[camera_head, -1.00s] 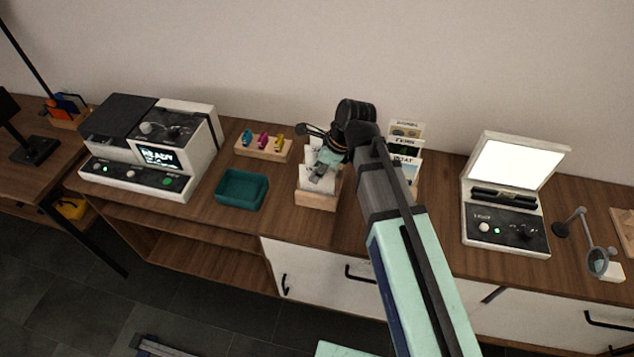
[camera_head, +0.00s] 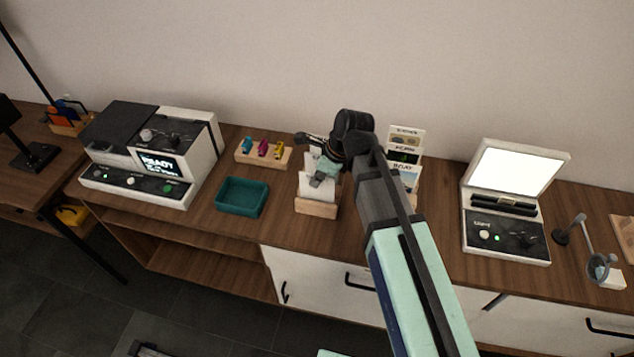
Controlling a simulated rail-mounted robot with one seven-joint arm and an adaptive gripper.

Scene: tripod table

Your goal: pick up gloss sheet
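White sheets (camera_head: 305,187) stand in a small wooden holder (camera_head: 316,208) at the middle of the counter. I cannot tell which of them is the gloss sheet, as no label is readable. My gripper (camera_head: 318,183) is over the holder, pointing down in front of the sheets and overlapping them in the picture. My arm reaches in from the lower right and hides part of the holder's right side. The fingertips are too small and too dark to tell whether they are open or shut, or touching a sheet.
A teal tray (camera_head: 242,197) lies left of the holder, with a wooden block of coloured clips (camera_head: 263,152) behind it. A printer-like machine (camera_head: 150,160) stands further left. A card rack (camera_head: 407,150) is right of my wrist. A lit-panel device (camera_head: 506,240) stands at right.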

